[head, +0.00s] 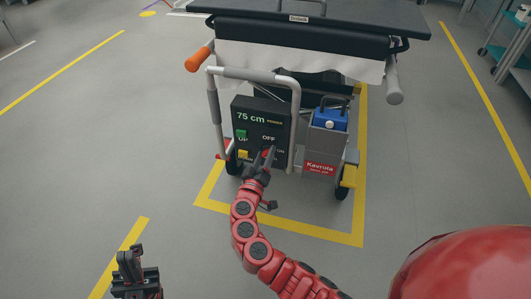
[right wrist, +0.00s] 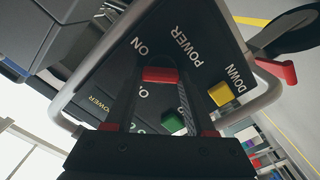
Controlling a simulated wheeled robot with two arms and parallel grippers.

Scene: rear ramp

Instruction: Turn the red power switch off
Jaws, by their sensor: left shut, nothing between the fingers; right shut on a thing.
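The black control panel (head: 250,111) on the cart reads "75 cm" and "POWER". The red power switch (right wrist: 160,74) is between the fingertips of my right gripper (right wrist: 160,88) in the right wrist view. The gripper is shut on it. "ON" is printed at one end of the switch, and a partly covered label is at the other. Which way the switch is set I cannot tell. In the head view my right gripper (head: 267,160) covers most of the switch. My left gripper (head: 134,272) is shut and empty, low at the left, well away from the panel.
A green button (head: 241,134) and a yellow button (head: 243,154) are on the panel's left side. A grey tubular handle (head: 255,75) frames the panel. A blue box (head: 331,119) stands to its right. The padded top (head: 340,18) overhangs. Open floor lies around.

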